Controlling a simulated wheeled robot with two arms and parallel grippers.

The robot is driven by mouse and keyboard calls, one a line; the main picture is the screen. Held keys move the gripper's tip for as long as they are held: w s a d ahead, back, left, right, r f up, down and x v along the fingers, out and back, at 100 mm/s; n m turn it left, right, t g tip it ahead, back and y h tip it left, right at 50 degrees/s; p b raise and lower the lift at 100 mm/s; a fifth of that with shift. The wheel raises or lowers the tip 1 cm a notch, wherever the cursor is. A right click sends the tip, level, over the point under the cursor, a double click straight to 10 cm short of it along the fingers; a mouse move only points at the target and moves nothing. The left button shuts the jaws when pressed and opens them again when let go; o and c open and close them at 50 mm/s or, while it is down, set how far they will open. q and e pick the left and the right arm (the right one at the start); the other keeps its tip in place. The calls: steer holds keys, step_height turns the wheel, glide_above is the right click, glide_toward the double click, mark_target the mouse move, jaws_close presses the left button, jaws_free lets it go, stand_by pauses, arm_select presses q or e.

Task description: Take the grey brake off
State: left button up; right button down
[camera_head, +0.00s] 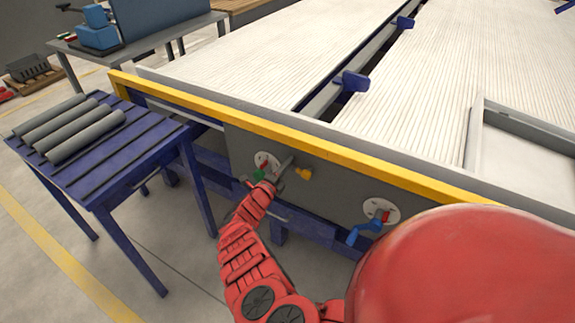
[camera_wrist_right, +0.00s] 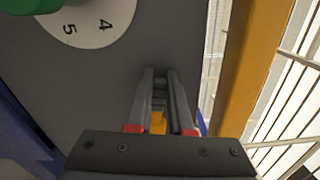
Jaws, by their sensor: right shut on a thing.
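The grey brake (camera_wrist_right: 158,97) shows in the right wrist view as a narrow grey piece between my fingers, with a small yellow part just below it. In the head view my right gripper (camera_head: 279,174) is at the grey panel under the yellow rail, between a green handle (camera_head: 259,175) and a yellow knob (camera_head: 304,174). My right gripper (camera_wrist_right: 158,100) is shut on the grey brake, and its fingers hide much of it. My left gripper is not in view.
A white numbered dial (camera_wrist_right: 92,20) is on the panel beside the gripper. A blue crank (camera_head: 364,231) with a second dial (camera_head: 381,209) is to the right. A yellow rail (camera_head: 230,118) runs above. A blue table (camera_head: 130,170) with several grey pipes (camera_head: 85,135) stands left.

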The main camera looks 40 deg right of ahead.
steer(key=shift+f, duration=0.1)
steer(key=c, duration=0.8)
jaws_free()
steer(key=shift+a, duration=0.1)
steer(key=p+v, duration=0.3)
steer(key=v, duration=1.4)
steer(key=shift+s+a+p, duration=0.1)
steer(key=shift+p, duration=0.25)
